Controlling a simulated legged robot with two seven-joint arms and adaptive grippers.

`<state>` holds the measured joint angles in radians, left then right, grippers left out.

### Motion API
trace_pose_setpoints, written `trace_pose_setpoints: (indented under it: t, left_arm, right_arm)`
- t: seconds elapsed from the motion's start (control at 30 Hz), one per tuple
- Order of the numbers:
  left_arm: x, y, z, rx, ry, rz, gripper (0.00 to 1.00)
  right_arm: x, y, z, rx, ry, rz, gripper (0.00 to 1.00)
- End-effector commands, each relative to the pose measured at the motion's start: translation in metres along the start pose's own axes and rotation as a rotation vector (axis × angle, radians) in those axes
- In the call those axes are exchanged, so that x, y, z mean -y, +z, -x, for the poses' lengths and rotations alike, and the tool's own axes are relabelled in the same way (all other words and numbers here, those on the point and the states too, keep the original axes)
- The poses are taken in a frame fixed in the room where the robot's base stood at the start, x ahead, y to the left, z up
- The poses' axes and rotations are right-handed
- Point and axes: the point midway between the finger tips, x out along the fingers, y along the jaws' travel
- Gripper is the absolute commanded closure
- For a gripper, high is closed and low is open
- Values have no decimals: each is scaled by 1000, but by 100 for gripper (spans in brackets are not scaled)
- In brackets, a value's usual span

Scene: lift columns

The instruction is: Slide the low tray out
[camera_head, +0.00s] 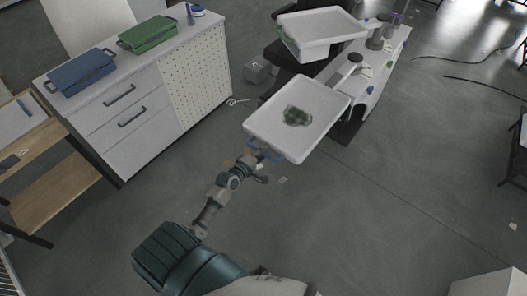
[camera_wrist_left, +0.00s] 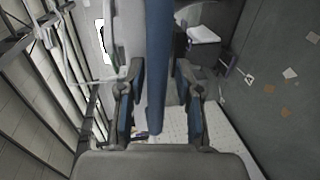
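The low tray (camera_head: 264,130) is a white shallow tray with a dark green item (camera_head: 297,117) lying in its middle. It sits below and nearer than the upper white tray (camera_head: 318,50). A blue handle (camera_head: 270,153) is on its near edge. My left gripper (camera_head: 262,155) is at this handle, reaching up from below. In the left wrist view a blue bar (camera_wrist_left: 159,60) runs between the fingers of the gripper (camera_wrist_left: 160,85), whose tips close in on both its sides. Contact along the fingers is hard to make out. My right gripper is out of view.
A white drawer cabinet (camera_head: 140,125) with a blue container (camera_head: 82,72) and a green container (camera_head: 148,35) stands left. A white-topped bench (camera_head: 372,72) is behind the tray, right. A wooden shelf unit (camera_head: 55,185) is far left. The grey floor (camera_head: 390,200) is mostly open.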

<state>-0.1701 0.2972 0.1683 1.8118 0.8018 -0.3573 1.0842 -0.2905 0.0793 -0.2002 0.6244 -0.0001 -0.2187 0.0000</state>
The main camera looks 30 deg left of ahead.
Motion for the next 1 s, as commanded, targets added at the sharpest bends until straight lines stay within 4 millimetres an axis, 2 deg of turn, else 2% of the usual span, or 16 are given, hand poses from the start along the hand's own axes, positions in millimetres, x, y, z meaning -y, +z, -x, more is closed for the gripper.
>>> trace_pose_setpoints:
  t: [0.37,0.47,0.8,1.0]
  left_arm:
    - [-2,-1,5,-2,4,-1,57]
    - [-1,-1,18,-2,3,-1,57]
    - [1,-1,92,0,-1,-2,57]
    - [1,-2,114,-1,0,0,57]
  right_arm:
    - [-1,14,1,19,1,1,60]
    - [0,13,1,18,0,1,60]
    - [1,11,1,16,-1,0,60]
    - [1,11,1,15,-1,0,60]
